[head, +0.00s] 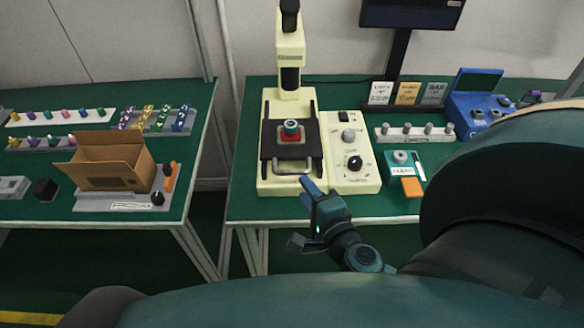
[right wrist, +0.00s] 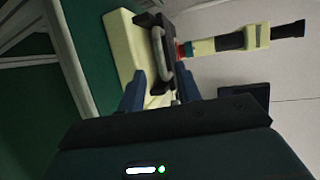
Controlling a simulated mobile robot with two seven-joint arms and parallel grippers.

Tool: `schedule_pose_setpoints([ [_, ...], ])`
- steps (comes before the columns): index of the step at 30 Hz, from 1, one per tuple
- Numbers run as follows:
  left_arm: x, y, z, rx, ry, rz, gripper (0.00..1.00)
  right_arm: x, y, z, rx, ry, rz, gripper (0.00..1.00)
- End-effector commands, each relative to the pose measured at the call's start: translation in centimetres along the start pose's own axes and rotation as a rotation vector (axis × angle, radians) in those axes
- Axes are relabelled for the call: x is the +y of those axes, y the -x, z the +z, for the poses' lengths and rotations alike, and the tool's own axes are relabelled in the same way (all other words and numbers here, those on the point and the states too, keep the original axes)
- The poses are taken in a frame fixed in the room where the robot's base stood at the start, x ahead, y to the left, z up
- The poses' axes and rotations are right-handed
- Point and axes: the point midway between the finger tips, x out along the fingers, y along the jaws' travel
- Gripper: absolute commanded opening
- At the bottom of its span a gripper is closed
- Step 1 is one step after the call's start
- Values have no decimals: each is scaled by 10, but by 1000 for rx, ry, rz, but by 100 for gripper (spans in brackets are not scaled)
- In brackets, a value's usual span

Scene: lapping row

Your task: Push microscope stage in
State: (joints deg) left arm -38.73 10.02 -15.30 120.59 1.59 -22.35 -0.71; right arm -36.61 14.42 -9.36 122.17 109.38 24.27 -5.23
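The cream microscope (head: 289,50) stands on the green bench in the middle of the head view. Its black stage (head: 270,140) lies over the base and has a silver bar handle (head: 293,168) at the front. A red and teal round part (head: 291,130) sits on the stage. My right gripper (head: 309,188) is just in front of the handle, near the base's front edge. In the right wrist view its two fingers (right wrist: 160,90) are apart, with the handle (right wrist: 160,52) ahead between them. Contact with the handle cannot be told. My left gripper is out of view.
A cream control panel with knobs (head: 354,162) adjoins the base on the right. A teal box with an orange pad (head: 412,187) lies farther right. A left bench holds an open carton (head: 112,165) and small coloured parts. A gap separates the benches.

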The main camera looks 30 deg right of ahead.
Motion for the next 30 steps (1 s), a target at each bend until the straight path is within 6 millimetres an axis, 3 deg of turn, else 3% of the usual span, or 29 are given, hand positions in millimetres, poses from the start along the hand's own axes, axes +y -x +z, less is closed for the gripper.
schedule_pose_setpoints([
  [6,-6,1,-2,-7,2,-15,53,-2,-45,0,1,1,-4,34],
  [12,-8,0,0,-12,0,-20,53,0,-71,0,0,1,-2,34],
  [25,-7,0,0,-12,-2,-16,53,0,-80,0,0,0,0,33],
  [30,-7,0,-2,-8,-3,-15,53,0,-80,0,1,0,0,19],
])
